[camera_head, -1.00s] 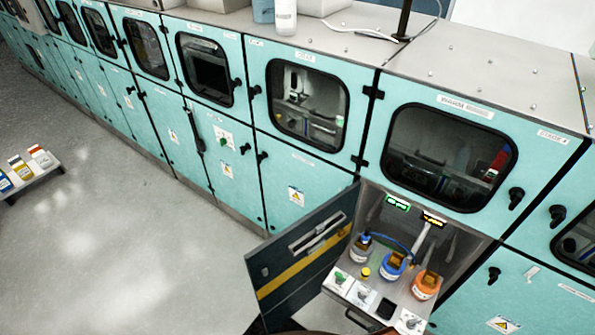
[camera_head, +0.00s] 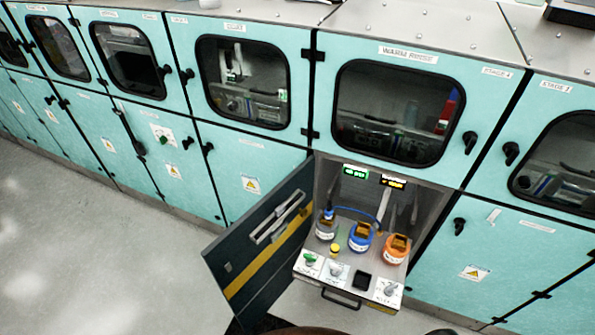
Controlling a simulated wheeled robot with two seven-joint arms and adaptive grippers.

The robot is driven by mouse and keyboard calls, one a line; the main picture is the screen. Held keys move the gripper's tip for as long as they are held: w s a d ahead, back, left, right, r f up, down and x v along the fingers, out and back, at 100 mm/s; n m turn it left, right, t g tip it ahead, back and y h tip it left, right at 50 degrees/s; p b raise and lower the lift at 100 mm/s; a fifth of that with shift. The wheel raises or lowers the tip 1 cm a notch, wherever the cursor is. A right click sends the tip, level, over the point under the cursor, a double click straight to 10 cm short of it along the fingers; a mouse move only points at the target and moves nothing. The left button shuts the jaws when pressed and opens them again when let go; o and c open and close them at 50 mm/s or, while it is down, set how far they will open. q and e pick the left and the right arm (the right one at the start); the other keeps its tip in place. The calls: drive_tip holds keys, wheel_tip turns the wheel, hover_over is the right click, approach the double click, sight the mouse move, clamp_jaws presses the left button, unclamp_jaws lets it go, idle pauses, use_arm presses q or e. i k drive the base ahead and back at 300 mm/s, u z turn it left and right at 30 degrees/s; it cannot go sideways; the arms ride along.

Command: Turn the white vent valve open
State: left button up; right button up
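In the head view an open compartment below the warm rinse window holds a pulled-out tray (camera_head: 345,293) with a handle at its front. Small valve knobs on light plates line the tray's front. One has a green knob (camera_head: 310,259), one a whitish knob (camera_head: 336,270), and one a pale grey knob (camera_head: 389,290). The labels are too small to read, so I cannot tell for sure which is the vent valve or how it is turned. Neither of my grippers is in view.
Behind the knobs stand a grey-banded bottle (camera_head: 326,229), a blue one (camera_head: 361,237) and an orange one (camera_head: 396,248), with a yellow button (camera_head: 335,248). The dark door (camera_head: 262,250) hangs open on the left. Grey floor (camera_head: 90,260) is clear at left.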

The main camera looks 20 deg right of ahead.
sight(337, 268)
drive_tip(key=z, duration=1.3)
